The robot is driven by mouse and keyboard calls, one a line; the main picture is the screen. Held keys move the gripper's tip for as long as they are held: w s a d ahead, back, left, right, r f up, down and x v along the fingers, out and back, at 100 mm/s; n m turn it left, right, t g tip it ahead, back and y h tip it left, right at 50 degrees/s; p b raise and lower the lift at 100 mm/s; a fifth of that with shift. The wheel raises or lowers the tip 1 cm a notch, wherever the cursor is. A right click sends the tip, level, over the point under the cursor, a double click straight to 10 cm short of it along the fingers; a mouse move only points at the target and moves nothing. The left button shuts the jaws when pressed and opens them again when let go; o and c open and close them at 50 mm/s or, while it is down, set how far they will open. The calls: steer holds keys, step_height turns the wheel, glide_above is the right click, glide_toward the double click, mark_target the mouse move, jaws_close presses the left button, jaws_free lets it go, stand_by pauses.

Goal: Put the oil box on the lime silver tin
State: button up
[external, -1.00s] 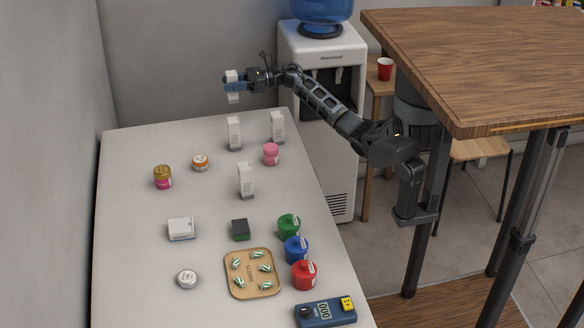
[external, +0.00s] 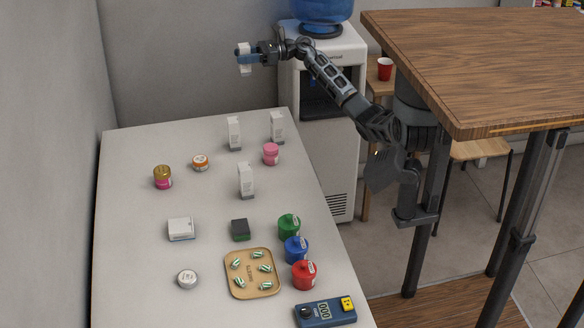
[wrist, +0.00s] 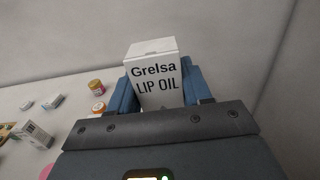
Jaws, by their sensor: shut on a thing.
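The oil box, a white carton lettered "Grelsa LIP OIL" (wrist: 154,72), is held upright between the blue fingers of my gripper (wrist: 158,88). In the external view my gripper (external: 246,57) holds the white box (external: 245,70) in the air beyond the far edge of the counter. A small round silver tin with a pale lid (external: 187,279) lies flat at the near left of the counter, far from my gripper. Its label is too small to read. Nothing rests on it.
Several white cartons (external: 246,181) stand on the counter (external: 130,210). A white and blue box (external: 181,229), a dark green block (external: 240,230), a tray of green-striped pieces (external: 251,292) and coloured jars (external: 289,226) lie around. A water dispenser (external: 335,180) stands behind.

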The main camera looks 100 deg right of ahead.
step_height(320, 180, up, 2)
steer(key=w+a+n+g+y+p, duration=0.1)
steer(key=w+a+n+y+p, duration=0.35)
steer(key=w+a, duration=0.9)
steer(key=n+g+y+p, duration=0.95)
steer(key=y+p, duration=0.25)
steer(key=p, duration=0.2)
glide_above(187, 277)
step_height(187, 277, down, 13)
steer(key=m, duration=0.1)
steer(key=shift+f+g+h+b, duration=0.25)
steer(key=shift+f+b, duration=0.8)
steer(key=shift+f, duration=0.65)
